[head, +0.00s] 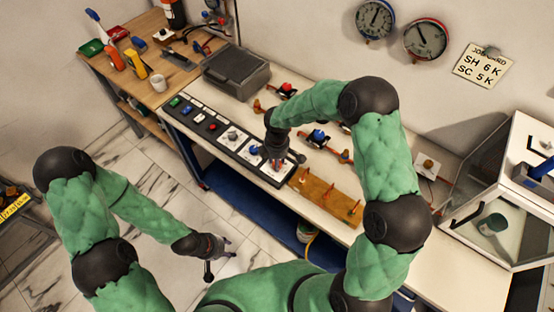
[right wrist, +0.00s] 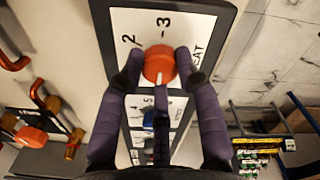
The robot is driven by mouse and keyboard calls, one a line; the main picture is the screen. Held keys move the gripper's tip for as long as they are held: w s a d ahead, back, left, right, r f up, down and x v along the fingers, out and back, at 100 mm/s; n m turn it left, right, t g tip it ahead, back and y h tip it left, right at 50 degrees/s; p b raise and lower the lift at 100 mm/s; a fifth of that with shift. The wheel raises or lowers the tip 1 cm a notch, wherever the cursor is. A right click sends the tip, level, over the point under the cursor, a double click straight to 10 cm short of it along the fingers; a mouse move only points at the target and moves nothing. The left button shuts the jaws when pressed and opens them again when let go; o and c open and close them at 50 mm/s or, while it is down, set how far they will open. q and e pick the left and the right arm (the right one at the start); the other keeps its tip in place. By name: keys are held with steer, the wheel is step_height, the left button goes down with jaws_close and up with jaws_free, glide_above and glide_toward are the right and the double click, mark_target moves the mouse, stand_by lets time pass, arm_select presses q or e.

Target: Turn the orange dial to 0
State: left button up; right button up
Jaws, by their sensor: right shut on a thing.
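The orange dial (right wrist: 159,65) sits on a white plate of the control panel in the right wrist view. The numerals 2 and 3 and part of a word show around it; I see no 0. A pale mark on the dial faces the bottom of that picture. My right gripper (right wrist: 160,70) is shut on the dial, one finger on each side. In the head view my right gripper (head: 282,158) is over the right end of the panel (head: 222,137) and mostly hides the dial. My left gripper (head: 222,257) is open and empty, low over the floor, away from the bench.
A blue knob (right wrist: 148,118) is on the panel beside the dial. A wooden board with red-topped pegs (head: 325,196) lies right of the panel. Pipes with valves (head: 318,137) run behind it. Two round gauges (head: 375,19) hang on the wall. A glass-sided case (head: 500,190) stands at right.

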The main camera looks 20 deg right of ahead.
steer(key=shift+n, duration=0.3)
steer(key=o, duration=1.1)
steer(key=shift+o, duration=0.2)
steer(key=shift+r, duration=0.3)
step_height(320, 180, up, 11)
steer(key=shift+r, duration=0.15)
